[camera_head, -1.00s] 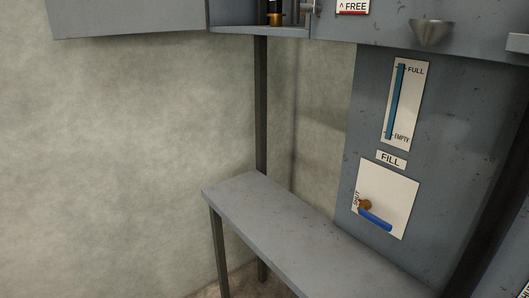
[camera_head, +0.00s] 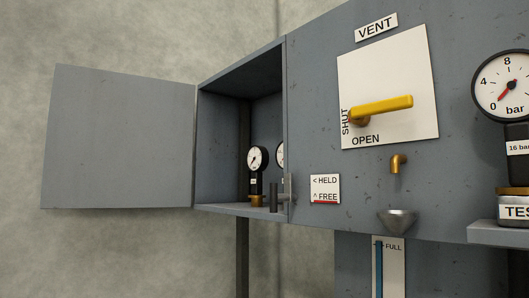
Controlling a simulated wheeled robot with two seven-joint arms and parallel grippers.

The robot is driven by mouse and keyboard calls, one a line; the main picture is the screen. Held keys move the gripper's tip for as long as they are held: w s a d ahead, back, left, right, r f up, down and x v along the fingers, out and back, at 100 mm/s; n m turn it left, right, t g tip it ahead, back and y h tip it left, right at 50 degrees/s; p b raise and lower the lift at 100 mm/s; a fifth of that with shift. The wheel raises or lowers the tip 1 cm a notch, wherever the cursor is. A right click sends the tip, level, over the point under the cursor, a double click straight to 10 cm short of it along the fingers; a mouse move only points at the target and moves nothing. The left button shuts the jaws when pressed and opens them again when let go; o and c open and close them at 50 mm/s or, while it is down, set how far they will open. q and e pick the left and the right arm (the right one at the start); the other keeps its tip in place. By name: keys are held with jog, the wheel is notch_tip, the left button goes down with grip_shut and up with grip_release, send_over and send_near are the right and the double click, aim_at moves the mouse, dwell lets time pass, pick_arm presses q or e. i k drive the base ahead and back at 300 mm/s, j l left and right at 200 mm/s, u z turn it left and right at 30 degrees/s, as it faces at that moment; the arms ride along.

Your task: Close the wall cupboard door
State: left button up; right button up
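The wall cupboard door (camera_head: 118,138) is a flat grey panel. It stands wide open, swung out to the left of the cupboard (camera_head: 243,212). The cupboard's inside is exposed, with a gauge (camera_head: 257,160) on a brass fitting and part of a second gauge behind the right edge. A small dark grey handle or latch (camera_head: 281,193) sits at the lower right of the opening. Neither of my grippers shows in the head view.
Right of the cupboard is a grey panel with a yellow lever (camera_head: 382,109), a HELD/FREE label (camera_head: 325,189), a brass spout (camera_head: 397,162) above a funnel (camera_head: 397,218), and a pressure gauge (camera_head: 503,86). A ledge (camera_head: 497,233) juts out at right. The wall left of the door is bare.

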aim_at(114, 140)
jog(key=i+j+u, duration=0.1)
jog(key=u, duration=0.6)
jog(key=i+u, duration=0.6)
jog(key=i, duration=0.2)
jog(key=i+l, duration=0.15)
jog(key=i, duration=0.55)
